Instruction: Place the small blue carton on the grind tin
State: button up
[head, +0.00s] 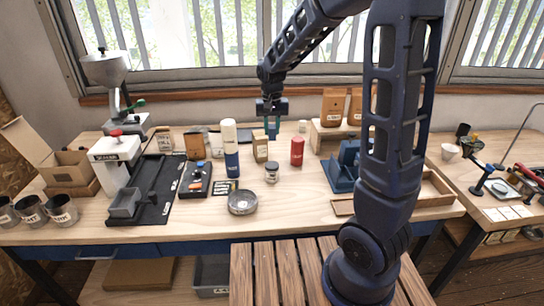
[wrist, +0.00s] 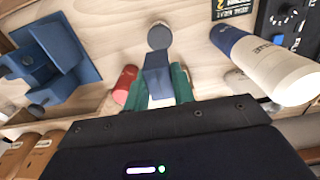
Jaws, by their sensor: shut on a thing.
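My gripper (head: 272,128) hangs over the back middle of the bench, its green fingers shut on the small blue carton (wrist: 156,82). In the wrist view the carton sticks out between the fingers. In the head view the fingers mostly hide it. The grind tin, a small round jar with a dark lid (head: 271,172), stands upright on the bench, nearer the front than my gripper. Its round grey top (wrist: 160,36) shows just beyond the carton's end in the wrist view. I cannot tell the exact gap between them.
A kraft bag (head: 260,148) stands behind the tin, close below my gripper. A red can (head: 297,151) is to the right, a white-and-blue bottle (head: 231,160) to the left. A metal dish (head: 242,202) lies in front. Bench right of the dish is clear.

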notch_tip(320, 180, down, 12)
jog(key=shift+r, duration=0.1)
dwell(0.5)
jog(key=o, duration=1)
notch_tip(320, 180, up, 12)
jog(key=shift+f, duration=0.1)
jog(key=shift+d+r, duration=0.3)
jog(key=shift+r, duration=0.05)
jog(key=s+d+r+t, duration=0.2)
jog(key=s+d+r, duration=0.7)
jog(key=d, duration=0.2)
jog(key=s+d+t, duration=0.1)
jog(key=s+d, duration=0.1)
jog(key=s, duration=0.2)
jog(key=s+d+r, duration=0.1)
jog(key=s+d, duration=0.2)
jog(key=s, duration=0.1)
jog(key=s+d+r+t, duration=0.1)
jog(key=s+d, duration=0.2)
jog(key=s, duration=0.2)
jog(key=shift+d+r+t, duration=0.2)
jog(key=shift+r+t, duration=0.05)
jog(key=shift+t, duration=0.05)
